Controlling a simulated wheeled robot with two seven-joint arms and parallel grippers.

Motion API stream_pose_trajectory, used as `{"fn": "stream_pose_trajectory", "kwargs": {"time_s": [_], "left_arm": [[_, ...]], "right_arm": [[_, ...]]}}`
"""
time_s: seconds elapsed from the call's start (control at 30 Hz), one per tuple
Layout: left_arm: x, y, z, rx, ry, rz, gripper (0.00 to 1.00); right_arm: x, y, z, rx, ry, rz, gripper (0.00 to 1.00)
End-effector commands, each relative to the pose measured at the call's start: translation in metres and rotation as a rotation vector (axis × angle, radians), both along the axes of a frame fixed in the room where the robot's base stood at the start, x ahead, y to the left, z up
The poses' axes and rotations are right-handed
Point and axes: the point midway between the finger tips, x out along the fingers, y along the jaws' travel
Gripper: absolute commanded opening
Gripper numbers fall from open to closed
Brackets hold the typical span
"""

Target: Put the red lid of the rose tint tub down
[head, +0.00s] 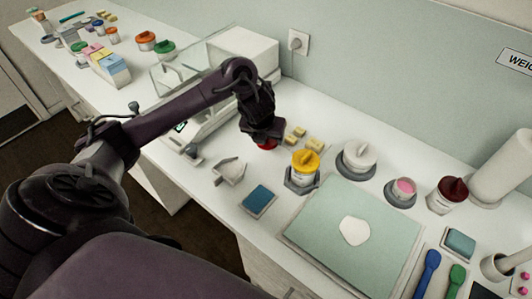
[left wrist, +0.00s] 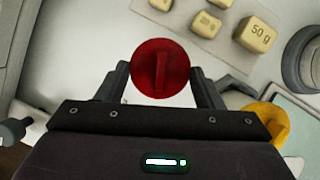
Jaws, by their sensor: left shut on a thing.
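My left gripper (head: 264,138) is shut on the red lid (head: 267,145), low over the white counter by the small brass weights. In the left wrist view the round red lid (left wrist: 161,68) with its raised ridge sits between the two fingers of my gripper (left wrist: 160,76). I cannot tell if the lid touches the counter. The rose tint tub (head: 402,192) stands open on a dark round base to the right, with pink contents showing. My right gripper is not in view.
Brass weights (head: 299,131) lie close to the lid. A green mat (head: 330,215) and a blue pad (head: 259,199) lie in front. A glass-sided balance (head: 205,65) is behind left.

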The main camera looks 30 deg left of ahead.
Motion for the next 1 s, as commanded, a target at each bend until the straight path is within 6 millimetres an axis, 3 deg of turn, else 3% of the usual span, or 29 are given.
{"fn": "stream_pose_trajectory", "kwargs": {"time_s": [0.43, 0.87, 0.9, 1.0], "left_arm": [[0.000, -0.001, -0.051, -0.002, 0.002, 0.000, 0.40], [0.001, 0.000, -0.059, 0.000, -0.002, -0.002, 0.40], [0.001, 0.000, -0.059, 0.000, -0.002, -0.001, 0.62], [0.001, 0.000, -0.058, 0.000, -0.002, -0.001, 0.75]], "right_arm": [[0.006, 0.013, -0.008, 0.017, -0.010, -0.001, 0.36], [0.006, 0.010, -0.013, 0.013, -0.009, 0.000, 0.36], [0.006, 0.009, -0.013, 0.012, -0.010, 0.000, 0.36], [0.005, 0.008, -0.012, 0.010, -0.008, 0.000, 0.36]]}}
